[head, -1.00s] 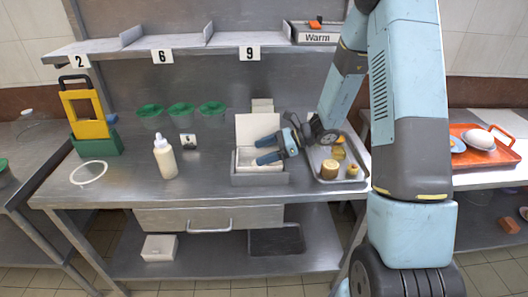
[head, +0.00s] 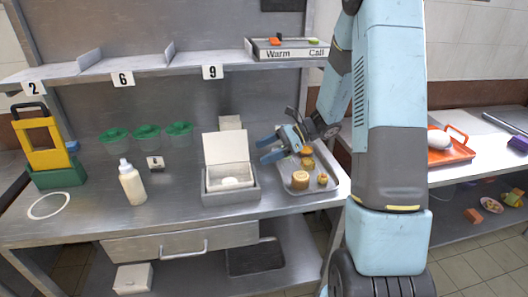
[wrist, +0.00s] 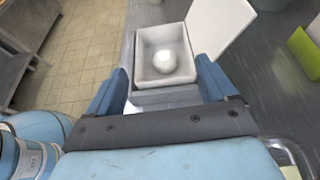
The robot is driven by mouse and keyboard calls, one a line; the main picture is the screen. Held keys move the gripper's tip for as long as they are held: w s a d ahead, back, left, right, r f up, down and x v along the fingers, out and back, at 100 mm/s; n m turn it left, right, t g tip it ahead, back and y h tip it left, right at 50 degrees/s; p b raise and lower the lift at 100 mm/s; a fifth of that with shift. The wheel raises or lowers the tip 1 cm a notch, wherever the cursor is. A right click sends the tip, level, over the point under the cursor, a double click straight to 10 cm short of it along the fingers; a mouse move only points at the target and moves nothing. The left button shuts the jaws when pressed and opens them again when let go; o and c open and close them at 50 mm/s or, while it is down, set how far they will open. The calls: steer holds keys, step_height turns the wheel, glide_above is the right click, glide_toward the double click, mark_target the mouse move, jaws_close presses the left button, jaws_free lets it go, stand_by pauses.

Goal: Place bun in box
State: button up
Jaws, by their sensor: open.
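A white bun (head: 231,182) lies inside the white box (head: 226,149), whose lid stands open at the back. The box sits in a grey metal holder (head: 231,195) on the steel table. In the wrist view, the round bun (wrist: 165,62) rests in the box (wrist: 140,53), apart from my fingers. My gripper (head: 265,150) is open and empty, to the right of the box and above the table. In the wrist view, its two blue fingers are spread on either side of the near end of the box.
A metal tray (head: 300,207) with several brown pastries (head: 301,176) is right of the box, under my arm. A white bottle (head: 132,184), a white ring (head: 48,206) and green-topped containers (head: 147,131) stand to the left. A shelf (head: 130,69) runs above the table.

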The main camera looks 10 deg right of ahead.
steer(key=s+d+r+n+t+h, duration=0.2)
steer(key=s+r+n+h, duration=0.4)
steer(key=s+r+n, duration=0.3)
steer(key=s+d+r+n+t+h, duration=0.3)
steer(key=s+r+n+h, duration=0.4)
steer(key=s+r, duration=0.5)
steer(key=s+d+n, duration=0.1)
steer(key=s+n, duration=0.1)
steer(key=s, duration=0.3)
steer(key=shift+r, duration=0.2)
